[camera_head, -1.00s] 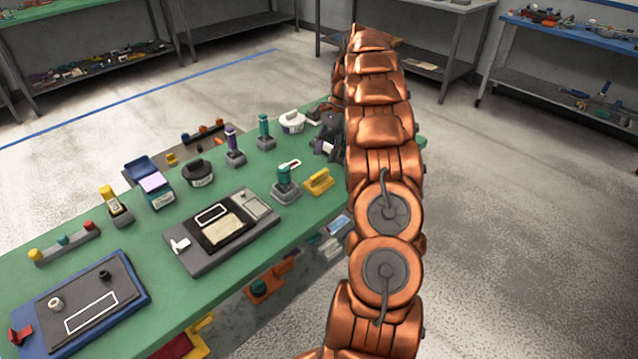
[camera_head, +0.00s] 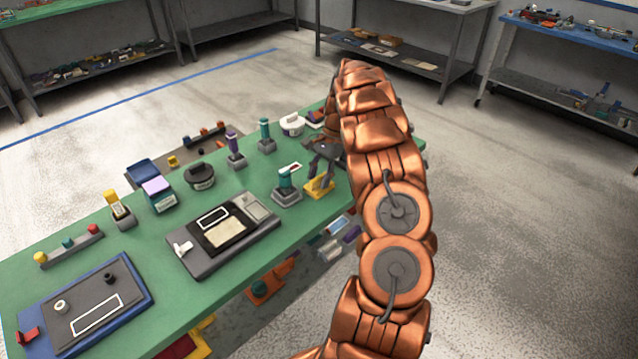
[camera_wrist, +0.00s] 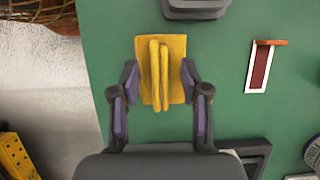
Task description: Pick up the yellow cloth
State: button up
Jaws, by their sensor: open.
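The yellow cloth (camera_wrist: 178,74) lies on the green table, a flat yellow piece with a raised ridge down its middle. In the head view the cloth (camera_head: 318,190) is near the table's front edge, partly hidden by my fingers. My gripper (camera_wrist: 158,85) is open, with one dark finger on each side of the cloth in the wrist view. The raised ridge stands between the fingertips, with a gap on both sides. In the head view my gripper (camera_head: 321,172) is right at the cloth; its exact height above the table is hard to tell.
A teal-handled tool in a grey base (camera_head: 286,188) stands close left of the cloth. A red and white piece (camera_wrist: 262,68) lies to the right in the wrist view. A grey board (camera_head: 190,262) lies farther left. The green table's edge (camera_wrist: 92,60) is near.

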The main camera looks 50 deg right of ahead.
jog(key=shift+a+f, duration=0.1)
jog(key=shift+f, duration=0.15)
grip_shut()
dwell(0.3)
